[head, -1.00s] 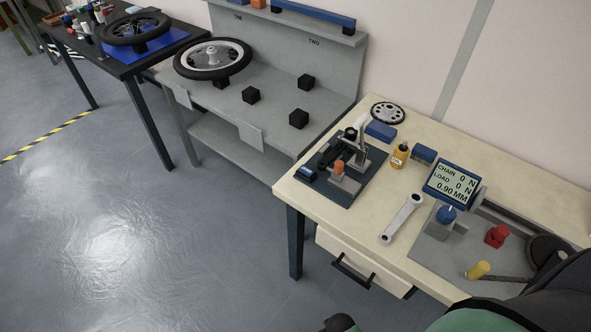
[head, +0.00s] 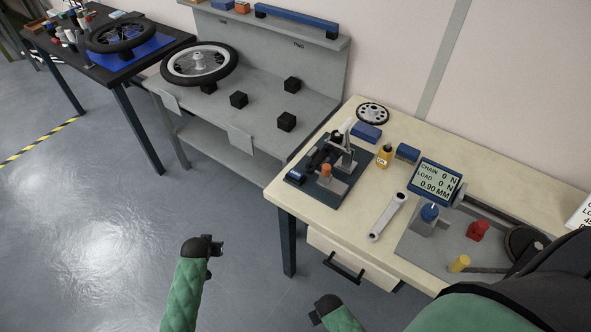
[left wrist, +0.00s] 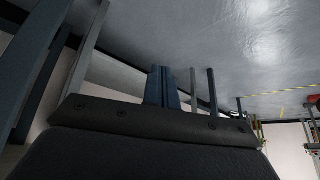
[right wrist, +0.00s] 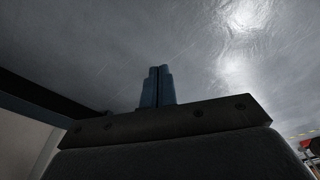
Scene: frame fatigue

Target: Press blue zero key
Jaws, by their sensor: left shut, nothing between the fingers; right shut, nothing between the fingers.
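A blue round knob (head: 429,212), which looks like the blue key, tops a grey block on the cream bench at right. It is just below the display (head: 436,182), which reads CHAIN 0 N, LOAD 0 N, 0.90 MM. My left gripper (head: 217,247) is over the floor, left of the bench. My right gripper (head: 318,311) is low in front of the drawer. Both are apart from the key. The left wrist view shows the left fingers (left wrist: 162,86) together and empty; the right wrist view shows the right fingers (right wrist: 156,86) likewise.
Near the key are a red knob (head: 478,230), a yellow knob (head: 459,264) and a crank arm (head: 388,216). A dark fixture plate (head: 340,187) is further left. The drawer handle (head: 343,267) juts from the bench front. Floor left of the bench is clear.

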